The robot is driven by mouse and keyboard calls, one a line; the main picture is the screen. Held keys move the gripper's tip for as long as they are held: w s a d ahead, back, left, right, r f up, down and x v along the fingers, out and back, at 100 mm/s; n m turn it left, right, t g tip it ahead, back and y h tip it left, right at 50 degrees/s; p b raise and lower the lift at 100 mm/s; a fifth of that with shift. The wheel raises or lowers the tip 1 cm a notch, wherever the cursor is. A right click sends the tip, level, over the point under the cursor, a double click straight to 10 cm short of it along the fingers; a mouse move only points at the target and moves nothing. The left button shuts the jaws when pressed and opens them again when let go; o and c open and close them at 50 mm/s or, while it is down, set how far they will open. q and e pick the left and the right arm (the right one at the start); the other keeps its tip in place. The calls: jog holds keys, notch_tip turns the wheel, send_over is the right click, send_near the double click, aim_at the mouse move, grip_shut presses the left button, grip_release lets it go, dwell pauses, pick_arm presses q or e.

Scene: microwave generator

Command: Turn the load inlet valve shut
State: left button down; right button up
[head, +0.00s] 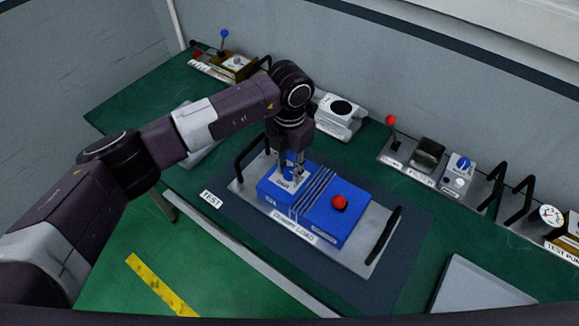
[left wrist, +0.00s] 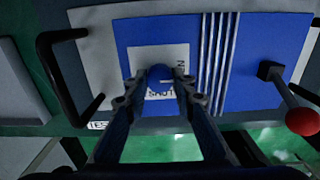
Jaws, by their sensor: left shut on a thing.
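The load inlet valve is a small blue knob (left wrist: 160,73) on a pale square plate with lettering, on top of the blue dummy load box (head: 333,222). The plate (head: 284,183) sits at the box's left end in the head view. My left gripper (head: 291,170) points straight down over the plate and is shut on the knob. In the left wrist view its two fingers (left wrist: 160,96) flank the knob. The fingers and arm hide part of the knob in the head view, and its exact angle is hard to tell. My right gripper is not in view.
A red-tipped lever (left wrist: 300,120) stands on the box's other half. Black handles (head: 384,236) rise at both ends of the grey base plate (head: 362,257). Panels with a blue knob (head: 460,164) and a gauge (head: 551,215) line the bench's back right. A grey tray (head: 480,290) lies front right.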

aim_at(289, 171)
pick_arm(q)
jog(key=shift+f+m+b, duration=0.15)
jog(key=shift+m+b, duration=0.15)
jog(key=shift+b, duration=0.3)
jog(key=m+b, duration=1.1)
jog(key=b, duration=0.4)
jog(key=m+b, duration=0.2)
jog(key=shift+m, duration=0.3)
jog(key=shift+r+m+b, duration=0.2)
jog(key=shift+m+b, duration=0.5)
jog(key=shift+m, duration=1.1)
jog(key=c, duration=1.6)
grip_release()
notch_tip(289, 171, up, 12)
